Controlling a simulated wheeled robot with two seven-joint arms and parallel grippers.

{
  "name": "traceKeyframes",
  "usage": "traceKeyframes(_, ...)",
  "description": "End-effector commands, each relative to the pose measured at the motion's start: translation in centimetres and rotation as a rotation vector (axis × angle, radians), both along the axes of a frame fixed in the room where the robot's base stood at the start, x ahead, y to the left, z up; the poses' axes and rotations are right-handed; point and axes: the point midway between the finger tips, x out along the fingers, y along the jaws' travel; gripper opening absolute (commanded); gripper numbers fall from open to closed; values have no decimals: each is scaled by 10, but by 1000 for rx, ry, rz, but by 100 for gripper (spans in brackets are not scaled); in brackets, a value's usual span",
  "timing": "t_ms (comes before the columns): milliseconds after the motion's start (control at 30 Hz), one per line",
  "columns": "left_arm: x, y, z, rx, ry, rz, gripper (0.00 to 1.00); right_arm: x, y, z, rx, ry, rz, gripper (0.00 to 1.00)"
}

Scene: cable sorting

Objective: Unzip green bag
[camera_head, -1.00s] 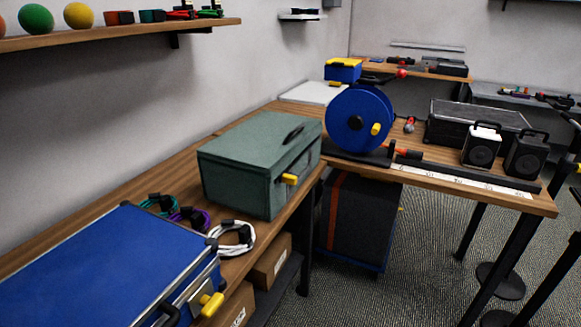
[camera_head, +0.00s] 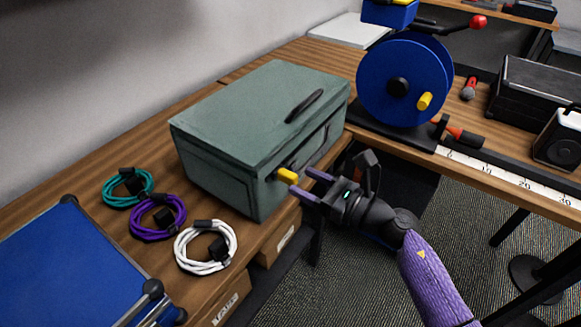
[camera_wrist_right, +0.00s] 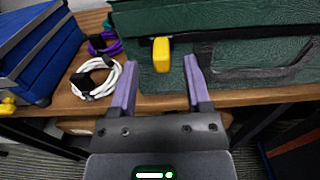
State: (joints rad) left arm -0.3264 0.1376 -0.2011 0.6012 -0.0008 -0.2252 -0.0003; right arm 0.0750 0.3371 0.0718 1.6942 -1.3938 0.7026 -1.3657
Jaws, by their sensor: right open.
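The green bag (camera_head: 245,120) is a closed, box-shaped case with a dark handle on its lid, standing on the wooden table. Its yellow zipper pull (camera_head: 288,176) sticks out from the front side. My right gripper (camera_head: 307,186) is open in front of the bag, its purple fingers pointing at the pull. In the right wrist view the yellow pull (camera_wrist_right: 161,54) shows between and just beyond the two fingertips (camera_wrist_right: 160,68). I cannot tell whether a finger touches it. My left gripper is not in view.
Teal (camera_head: 128,187), purple (camera_head: 157,217) and white (camera_head: 206,247) coiled cables lie left of the bag. A blue case (camera_head: 65,270) stands at the lower left. A blue cable reel (camera_head: 385,85) stands behind right. Cardboard boxes (camera_head: 280,243) sit below the tabletop.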

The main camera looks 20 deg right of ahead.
Motion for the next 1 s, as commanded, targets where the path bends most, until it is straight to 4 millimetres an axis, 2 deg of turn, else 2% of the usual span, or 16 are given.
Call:
traceKeyframes(100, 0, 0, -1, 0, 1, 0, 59, 19, 14, 0, 4, 1, -1, 62)
traceKeyframes(200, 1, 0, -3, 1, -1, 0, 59, 29, 22, -1, 5, 1, -2, 62)
traceKeyframes(567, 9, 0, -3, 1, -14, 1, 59, 35, 27, -1, 5, 4, -2, 62)
traceKeyframes(867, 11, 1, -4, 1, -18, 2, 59, 35, 27, -1, 6, 4, -2, 0)
traceKeyframes(1000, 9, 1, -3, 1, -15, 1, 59, 35, 27, -1, 6, 4, -2, 0)
